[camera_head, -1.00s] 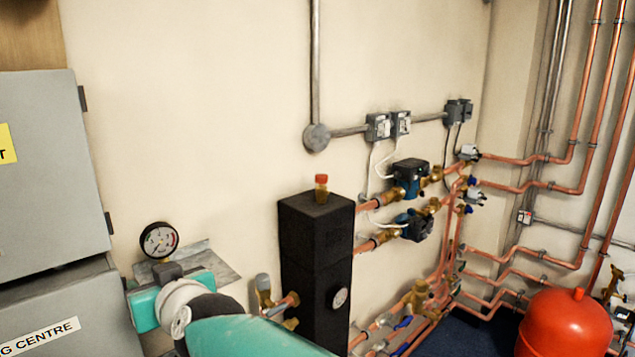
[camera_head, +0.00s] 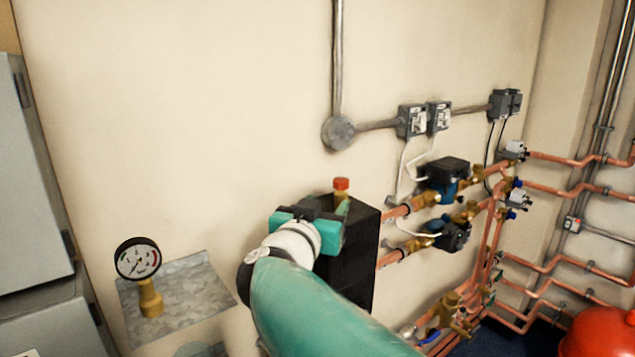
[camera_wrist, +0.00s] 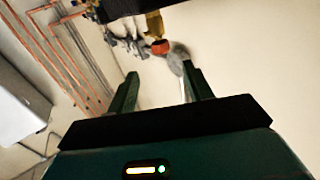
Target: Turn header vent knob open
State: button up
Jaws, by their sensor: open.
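The header vent knob (camera_head: 341,184) is a small red cap on a brass stem, on top of the black header (camera_head: 357,255). In the wrist view the orange-red knob (camera_wrist: 160,47) shows ahead of the fingers, with its brass stem (camera_wrist: 154,22) above it in the picture. My gripper (camera_wrist: 160,74) is open, with empty space between its two dark green fingers. The knob appears just beyond the fingertips, not between them. In the head view my teal gripper (camera_head: 310,228) is in front of the header's upper left part and hides it.
A pressure gauge (camera_head: 137,258) stands on a grey metal shelf (camera_head: 195,285) at left. Pumps (camera_head: 447,178) and copper pipes lie right of the header. A red vessel (camera_head: 600,332) is at lower right. The wall above the header has a conduit (camera_head: 338,60).

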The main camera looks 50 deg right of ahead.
aim_at(339, 187)
jog(key=x, duration=1.2)
jog(key=c, duration=1)
